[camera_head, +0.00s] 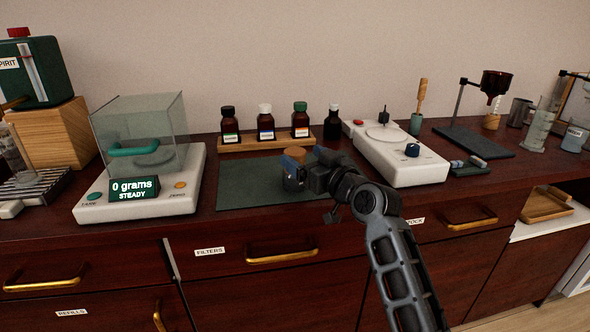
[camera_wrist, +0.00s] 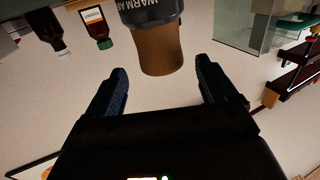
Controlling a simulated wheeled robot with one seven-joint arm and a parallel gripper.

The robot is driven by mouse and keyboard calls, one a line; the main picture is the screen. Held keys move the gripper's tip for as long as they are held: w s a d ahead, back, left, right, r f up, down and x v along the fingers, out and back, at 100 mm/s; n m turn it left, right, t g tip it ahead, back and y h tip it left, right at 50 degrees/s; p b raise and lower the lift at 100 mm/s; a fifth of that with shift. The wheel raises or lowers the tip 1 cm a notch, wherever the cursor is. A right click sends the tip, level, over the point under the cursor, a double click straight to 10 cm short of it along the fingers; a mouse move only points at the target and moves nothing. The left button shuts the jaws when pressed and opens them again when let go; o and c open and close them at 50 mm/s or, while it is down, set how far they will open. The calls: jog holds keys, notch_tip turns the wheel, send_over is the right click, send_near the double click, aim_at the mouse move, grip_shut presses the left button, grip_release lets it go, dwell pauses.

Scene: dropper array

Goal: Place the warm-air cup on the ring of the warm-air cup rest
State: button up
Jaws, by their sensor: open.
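The warm-air cup (camera_wrist: 158,50) shows at the top of the wrist view, with a dark part lettered "WARM A" and a plain brown part. It lies between and just beyond the fingertips of my gripper (camera_wrist: 157,78), with a gap on each side. In the head view my gripper (camera_head: 300,165) is over the dark mat, its fingers open with nothing held, and largely hides the cup. I cannot make out for certain which thing is the cup rest or its ring.
A glass-walled balance (camera_head: 88,205) reading 0 grams stands left of the mat (camera_head: 240,190). Several bottles stand behind the mat, most on a wooden rack (camera_head: 240,145). A white device (camera_head: 405,165) stands to the right, with a dark stand (camera_head: 462,100) holding a brown funnel beyond it.

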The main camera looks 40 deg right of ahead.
jog(key=x, duration=0.4)
jog(key=shift+w+p, duration=0.15)
jog(key=shift+p, duration=0.15)
jog(key=c, duration=1.5)
grip_shut()
jog(key=shift+r, duration=0.1)
